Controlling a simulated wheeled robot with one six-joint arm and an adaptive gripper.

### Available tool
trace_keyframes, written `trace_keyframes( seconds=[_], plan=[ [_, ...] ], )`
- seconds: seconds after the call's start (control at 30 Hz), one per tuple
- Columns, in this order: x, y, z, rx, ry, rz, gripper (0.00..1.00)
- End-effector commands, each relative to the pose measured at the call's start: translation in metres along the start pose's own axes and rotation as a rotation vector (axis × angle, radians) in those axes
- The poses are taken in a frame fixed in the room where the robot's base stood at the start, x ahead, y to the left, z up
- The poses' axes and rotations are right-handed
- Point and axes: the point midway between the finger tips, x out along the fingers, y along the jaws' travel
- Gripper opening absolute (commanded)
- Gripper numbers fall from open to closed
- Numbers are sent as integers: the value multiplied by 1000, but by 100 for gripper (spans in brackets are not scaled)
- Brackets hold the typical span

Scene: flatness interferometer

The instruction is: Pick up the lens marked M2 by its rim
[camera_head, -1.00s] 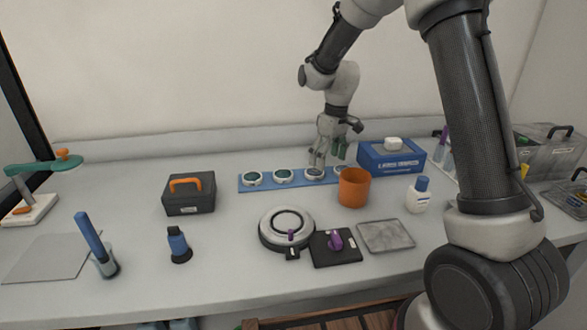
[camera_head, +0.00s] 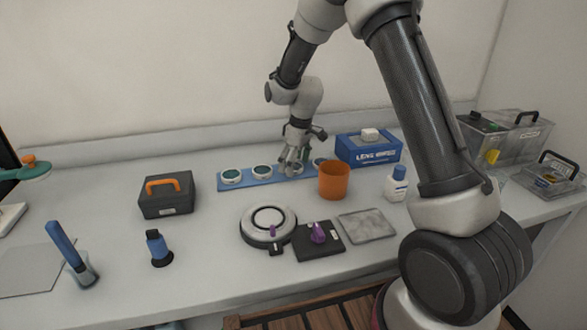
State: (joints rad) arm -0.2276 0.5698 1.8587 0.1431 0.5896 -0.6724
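A blue lens rack (camera_head: 246,184) lies along the back of the bench with several round white-rimmed lenses in a row. The leftmost lens (camera_head: 231,176) and the second lens (camera_head: 262,171) are in plain view. My gripper (camera_head: 291,166) points down at the third lens (camera_head: 294,172), which its fingers partly cover. A fourth lens (camera_head: 319,162) shows partly at the right, behind an orange cup. The lens marks are too small to read, so I cannot tell which is M2. Whether the fingers touch the third lens or have shut on it is unclear.
The orange cup (camera_head: 334,181) stands close in front of the rack's right end. A blue box (camera_head: 368,149) with lettering stands right of the rack, and a white bottle (camera_head: 396,184) farther right. A dark case (camera_head: 167,196) sits left. A round instrument (camera_head: 268,226) stands in front.

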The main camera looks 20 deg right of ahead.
Motion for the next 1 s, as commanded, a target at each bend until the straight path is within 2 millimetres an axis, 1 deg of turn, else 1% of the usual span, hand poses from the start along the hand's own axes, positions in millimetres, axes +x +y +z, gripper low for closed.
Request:
trace_keyframes(
  seconds=[0.07,0.1,0.17,0.2,0.33,0.37,0.57,0.67,0.77,1.0],
  plan=[
    [0,0,0,0,0,0,81],
    [0,0,0,0,0,0,74],
    [0,0,0,0,0,0,63],
    [0,0,0,0,0,0,56],
    [0,0,0,0,0,0,32],
    [0,0,0,0,-1,0,31],
    [-1,0,0,0,0,0,31],
    [-6,0,-1,0,1,1,31],
    [-20,1,-4,0,3,2,31],
    [-71,0,-11,0,3,2,31]
  ],
)
